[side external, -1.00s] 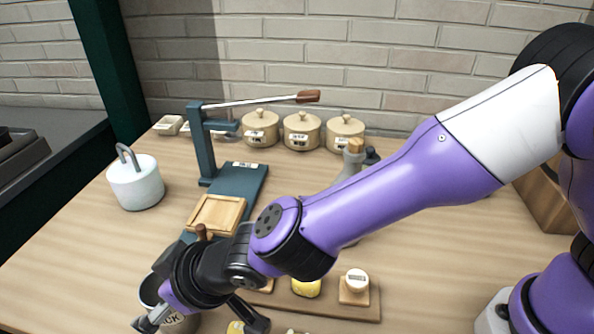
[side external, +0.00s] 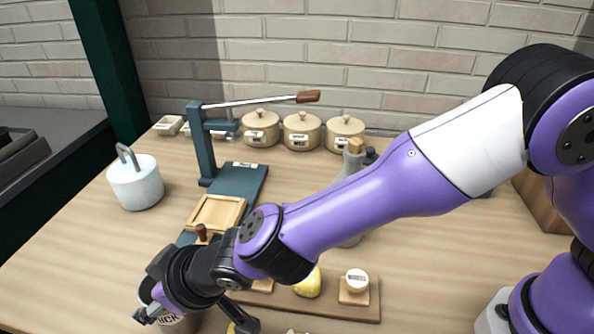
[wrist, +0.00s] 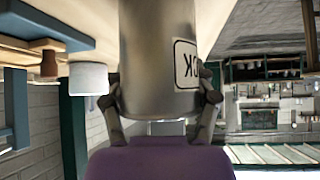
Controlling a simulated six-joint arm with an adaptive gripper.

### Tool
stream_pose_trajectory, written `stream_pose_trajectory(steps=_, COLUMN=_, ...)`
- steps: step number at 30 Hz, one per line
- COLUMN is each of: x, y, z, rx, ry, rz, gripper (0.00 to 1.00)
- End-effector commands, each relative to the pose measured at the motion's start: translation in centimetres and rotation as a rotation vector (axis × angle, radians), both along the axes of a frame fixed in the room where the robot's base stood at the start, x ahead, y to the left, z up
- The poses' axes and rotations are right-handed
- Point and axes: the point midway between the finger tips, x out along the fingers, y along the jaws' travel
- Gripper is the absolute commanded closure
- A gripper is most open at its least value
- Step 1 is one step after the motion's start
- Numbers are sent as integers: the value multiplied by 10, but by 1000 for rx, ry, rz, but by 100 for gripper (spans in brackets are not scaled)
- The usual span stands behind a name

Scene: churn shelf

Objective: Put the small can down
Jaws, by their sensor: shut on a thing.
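The small can is a grey metal cylinder with a white label bearing dark letters. In the wrist view the can (wrist: 148,60) fills the upper middle, with a finger on each side of it. My gripper (wrist: 160,105) is shut on the can. In the side external view my gripper (side external: 180,318) is at the lower left, over the front of the table, and hides much of the can (side external: 150,294). Whether the can's base touches the table cannot be told, as its lower part is hidden.
A white weight with a handle (side external: 136,185) stands at the left. A blue lever press (side external: 205,150) stands behind my gripper, with a wooden tray (side external: 216,213) before it. Lidded pots (side external: 302,132) line the back. A wooden board (side external: 330,304) with small items lies right.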

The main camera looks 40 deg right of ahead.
Motion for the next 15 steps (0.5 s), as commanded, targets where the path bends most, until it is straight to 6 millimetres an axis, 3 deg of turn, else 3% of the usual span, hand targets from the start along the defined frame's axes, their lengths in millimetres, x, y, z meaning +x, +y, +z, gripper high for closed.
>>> stream_pose_trajectory(steps=11, x=1, y=1, z=76, rx=8, ry=-7, rz=-1, gripper=85)
stream_pose_trajectory(steps=15, x=1, y=-11, z=95, rx=4, ry=-2, rz=-47, gripper=85)
